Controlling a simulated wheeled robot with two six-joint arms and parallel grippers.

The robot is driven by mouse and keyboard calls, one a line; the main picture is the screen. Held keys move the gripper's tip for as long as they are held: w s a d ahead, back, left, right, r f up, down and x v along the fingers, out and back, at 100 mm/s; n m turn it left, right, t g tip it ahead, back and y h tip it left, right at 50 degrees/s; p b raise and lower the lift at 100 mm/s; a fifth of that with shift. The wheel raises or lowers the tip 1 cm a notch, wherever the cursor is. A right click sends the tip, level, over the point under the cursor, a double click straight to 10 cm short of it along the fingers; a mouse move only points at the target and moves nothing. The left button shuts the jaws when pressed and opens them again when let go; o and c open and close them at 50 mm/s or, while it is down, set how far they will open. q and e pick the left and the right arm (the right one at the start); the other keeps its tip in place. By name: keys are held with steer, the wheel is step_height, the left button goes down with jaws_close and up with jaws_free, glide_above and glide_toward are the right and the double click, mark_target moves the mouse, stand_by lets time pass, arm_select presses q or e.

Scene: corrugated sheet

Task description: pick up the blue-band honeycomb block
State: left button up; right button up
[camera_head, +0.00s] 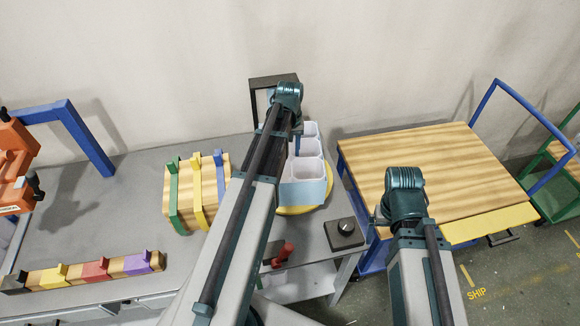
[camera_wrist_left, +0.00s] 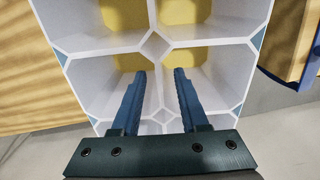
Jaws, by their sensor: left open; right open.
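The blue-band honeycomb block (camera_head: 304,192) stands on a yellow round plate (camera_head: 290,211) at the right end of the grey table. It has white open cells on top and a light blue side. My left arm hides part of it in the head view. In the left wrist view the block (camera_wrist_left: 155,45) fills the middle, with yellow showing through its cells. My left gripper (camera_wrist_left: 160,73) is open, one finger on each side of the wall between two cell columns. I cannot tell whether the fingers touch it. My right arm shows at the lower right, but its gripper does not.
A wooden block with green, yellow and blue straps (camera_head: 182,209) stands left of my left arm. A row of coloured pieces (camera_head: 97,269) lies at the front left. A knob box (camera_head: 344,234) sits at the table's right corner. A wood-topped cart (camera_head: 420,165) stands to the right.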

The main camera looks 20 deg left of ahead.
arm_select(q)
jaws_close()
stand_by(1.4)
